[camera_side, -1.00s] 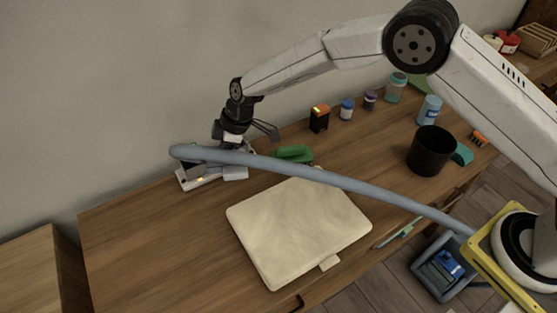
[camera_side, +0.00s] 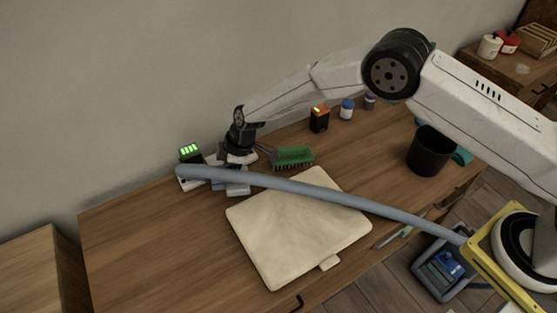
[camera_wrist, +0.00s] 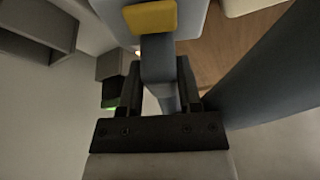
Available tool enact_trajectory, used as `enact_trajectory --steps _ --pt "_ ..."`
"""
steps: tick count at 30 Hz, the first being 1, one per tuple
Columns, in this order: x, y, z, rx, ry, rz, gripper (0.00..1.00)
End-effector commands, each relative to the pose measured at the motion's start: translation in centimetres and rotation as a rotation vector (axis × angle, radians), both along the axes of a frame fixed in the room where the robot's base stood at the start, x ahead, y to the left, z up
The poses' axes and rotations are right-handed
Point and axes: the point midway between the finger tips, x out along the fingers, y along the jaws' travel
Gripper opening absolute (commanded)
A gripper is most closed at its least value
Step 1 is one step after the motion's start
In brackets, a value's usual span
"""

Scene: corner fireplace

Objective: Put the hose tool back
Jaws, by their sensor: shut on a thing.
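My gripper (camera_side: 238,158) is low over the back left of the wooden desk. It is shut on a grey tool piece with a yellow end (camera_wrist: 150,17), seen between the jaws (camera_wrist: 158,75) in the wrist view. A thick blue-grey hose (camera_side: 330,193) runs from the left of my gripper across the desk to the yellow-framed base at right. It also shows large in the wrist view (camera_wrist: 270,75). A pale grey unit (camera_side: 236,183) lies under and beside my gripper. The hose and my gripper partly hide it, and I cannot tell whether the tool touches it.
A black block with green lights (camera_side: 190,153) stands left of my gripper. A green brush (camera_side: 293,157) lies close to its right. A cream folder (camera_side: 290,240) lies in front, under the hose. An orange-black box (camera_side: 320,119) and black cup (camera_side: 432,150) stand farther right.

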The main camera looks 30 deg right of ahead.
Motion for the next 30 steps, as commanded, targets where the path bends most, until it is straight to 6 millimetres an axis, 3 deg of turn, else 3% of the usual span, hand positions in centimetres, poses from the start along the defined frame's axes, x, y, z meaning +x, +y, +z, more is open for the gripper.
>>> enact_trajectory --steps 9,23,24,26,30 --pt "0.0 0.0 -2.8 -0.001 -0.001 0.001 0.0" --pt "0.0 0.0 -3.3 0.0 0.0 0.001 0.0" --pt "0.0 0.0 -3.3 0.0 0.0 0.001 0.57" --pt "0.0 0.0 -3.3 0.0 0.0 0.0 0.76" --pt "0.0 0.0 -3.3 -0.001 0.0 0.001 0.79"
